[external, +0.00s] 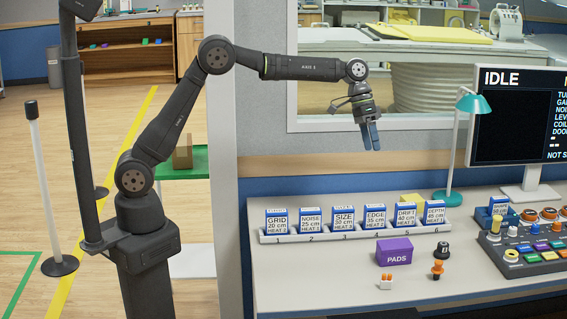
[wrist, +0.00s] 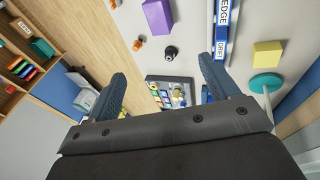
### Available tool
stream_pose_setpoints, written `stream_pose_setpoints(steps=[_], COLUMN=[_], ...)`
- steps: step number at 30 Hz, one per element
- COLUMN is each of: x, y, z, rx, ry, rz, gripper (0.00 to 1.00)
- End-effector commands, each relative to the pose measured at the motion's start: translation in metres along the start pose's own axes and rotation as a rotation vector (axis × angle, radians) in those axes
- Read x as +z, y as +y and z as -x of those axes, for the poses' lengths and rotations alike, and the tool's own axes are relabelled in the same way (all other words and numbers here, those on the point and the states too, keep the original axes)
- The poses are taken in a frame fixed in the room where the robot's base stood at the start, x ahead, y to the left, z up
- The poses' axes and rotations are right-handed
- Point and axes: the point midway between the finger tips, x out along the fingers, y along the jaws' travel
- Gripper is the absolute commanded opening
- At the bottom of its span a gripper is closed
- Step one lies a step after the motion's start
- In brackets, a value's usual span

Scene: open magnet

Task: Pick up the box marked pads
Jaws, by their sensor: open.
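The purple box marked PADS (external: 394,253) stands on the white desk, in front of the row of labelled cards. It also shows in the wrist view, at the top (wrist: 157,16), partly cut by the frame edge. My gripper (external: 371,136) hangs in the air well above the desk, up and a little left of the box, pointing down. Its two blue fingers also show in the wrist view (wrist: 165,85), wide apart with nothing held between them.
A white rack (external: 350,233) of upright cards stands behind the box. A black knob (external: 442,249), an orange piece (external: 437,269) and a small orange-and-white item (external: 385,282) lie close by. A teal lamp (external: 448,197), monitor (external: 515,100) and button panel (external: 525,243) stand right.

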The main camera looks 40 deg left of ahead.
Motion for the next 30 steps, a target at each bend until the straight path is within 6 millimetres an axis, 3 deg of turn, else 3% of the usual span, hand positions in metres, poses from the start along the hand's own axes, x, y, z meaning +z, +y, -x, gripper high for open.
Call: stream_pose_setpoints(steps=[2,5,12,15,20,30], x=[0.000,0.003,0.015,0.021,0.023,0.010], y=[0.001,0.009,0.045,0.060,0.067,0.046], z=[-0.005,-0.032,-0.135,-0.162,-0.183,-0.241], rx=[-0.009,-0.064,-0.282,-0.324,-0.346,-0.346], ry=[0.000,0.006,0.113,0.163,0.198,0.198], rz=[0.001,0.011,-0.019,-0.052,-0.077,-0.076], gripper=[0.80,0.80,0.80,0.80,0.80,0.80])
